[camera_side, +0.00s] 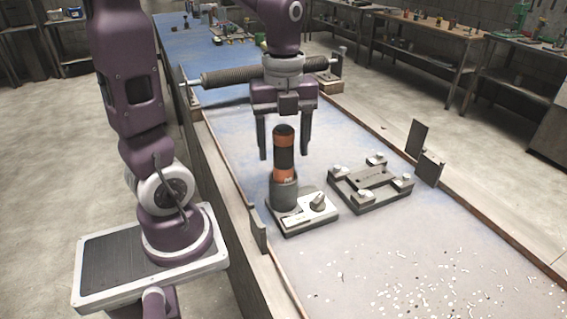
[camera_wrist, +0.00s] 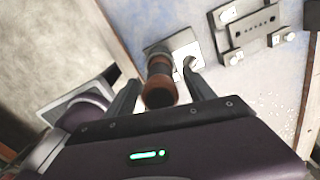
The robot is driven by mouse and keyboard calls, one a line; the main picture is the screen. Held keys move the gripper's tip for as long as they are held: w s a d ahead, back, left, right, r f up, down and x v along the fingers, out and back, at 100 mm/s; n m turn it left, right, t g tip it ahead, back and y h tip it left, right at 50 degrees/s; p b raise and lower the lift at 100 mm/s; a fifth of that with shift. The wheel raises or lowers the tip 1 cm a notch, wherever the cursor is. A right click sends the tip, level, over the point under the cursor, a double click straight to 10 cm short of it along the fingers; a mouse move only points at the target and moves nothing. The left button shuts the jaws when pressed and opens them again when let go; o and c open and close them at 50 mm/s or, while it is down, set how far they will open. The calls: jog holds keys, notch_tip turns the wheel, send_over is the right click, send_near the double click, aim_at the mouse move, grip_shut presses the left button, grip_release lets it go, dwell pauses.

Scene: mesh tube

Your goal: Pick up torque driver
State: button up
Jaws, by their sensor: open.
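The torque driver (camera_side: 283,152) has a black and orange grip and stands upright in a dark round holder (camera_side: 284,193) on a light base plate. Its lower end is hidden inside the holder. My gripper (camera_side: 285,150) points down above it, with one finger on either side of the upper grip in the side view. In the wrist view the driver's orange-brown end (camera_wrist: 159,92) lies between the two open fingers (camera_wrist: 165,90). I cannot tell exactly how far the fingers are from the driver in depth.
A grey fixture with several light corner blocks (camera_side: 371,182) sits right of the holder. A dark mesh roller (camera_side: 262,71) spans the table behind my gripper. Upright dark plates (camera_side: 416,139) stand at the right edge. Small white bits (camera_side: 420,278) litter the front of the blue-grey table.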

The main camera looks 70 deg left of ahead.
jog(key=shift+f, duration=0.75)
grip_shut()
jog(key=shift+r, duration=0.1)
